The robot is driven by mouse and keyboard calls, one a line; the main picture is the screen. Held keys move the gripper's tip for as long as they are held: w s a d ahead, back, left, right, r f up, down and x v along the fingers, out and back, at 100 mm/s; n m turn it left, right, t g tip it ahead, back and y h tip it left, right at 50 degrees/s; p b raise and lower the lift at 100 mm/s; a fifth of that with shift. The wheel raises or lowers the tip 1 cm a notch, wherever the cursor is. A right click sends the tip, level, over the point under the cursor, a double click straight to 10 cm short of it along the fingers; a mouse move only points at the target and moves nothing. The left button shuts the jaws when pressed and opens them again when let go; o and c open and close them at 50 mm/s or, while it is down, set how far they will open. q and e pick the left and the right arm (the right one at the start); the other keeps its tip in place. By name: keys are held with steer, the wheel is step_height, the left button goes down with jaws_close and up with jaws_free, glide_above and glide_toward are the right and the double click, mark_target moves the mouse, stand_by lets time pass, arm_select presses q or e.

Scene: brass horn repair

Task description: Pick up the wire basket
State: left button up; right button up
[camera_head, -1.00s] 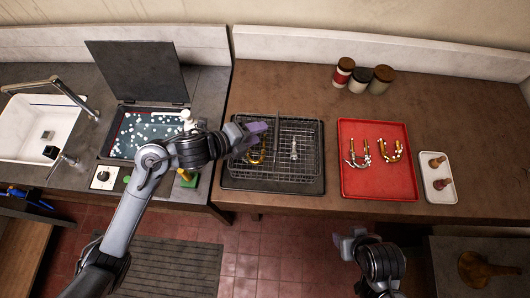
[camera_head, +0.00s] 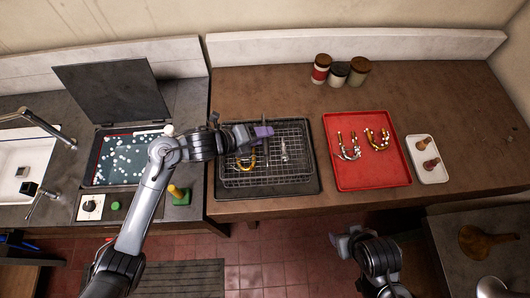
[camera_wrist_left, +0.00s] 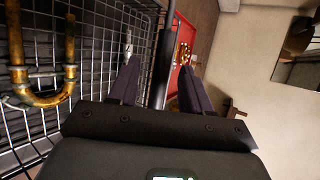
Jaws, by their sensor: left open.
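The wire basket (camera_head: 266,181) is a dark mesh basket on a black tray on the brown bench. A curved brass tube (camera_head: 246,162) and a slim silvery part (camera_head: 284,150) lie inside it. My left gripper (camera_head: 264,131) is open above the basket's back part, its purple fingers pointing right. In the left wrist view, a dark bar (camera_wrist_left: 164,50) runs between the two open fingers, and basket mesh (camera_wrist_left: 105,50) fills the left side. I cannot tell whether the fingers touch the bar. My right gripper (camera_head: 343,241) hangs in front of the bench, away from the basket; its jaw opening is unclear.
A red tray (camera_head: 348,180) with brass and silver parts stands right of the basket. Three jars (camera_head: 339,73) stand at the back. An open-lidded basin (camera_head: 122,160) and a sink are at left.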

arm_select(q)
steer(key=x, duration=0.3)
steer(key=shift+w+d+f, duration=0.15)
steer(key=shift+d, duration=0.1)
steer(key=shift+c, duration=0.2)
jaws_close()
stand_by(1.1)
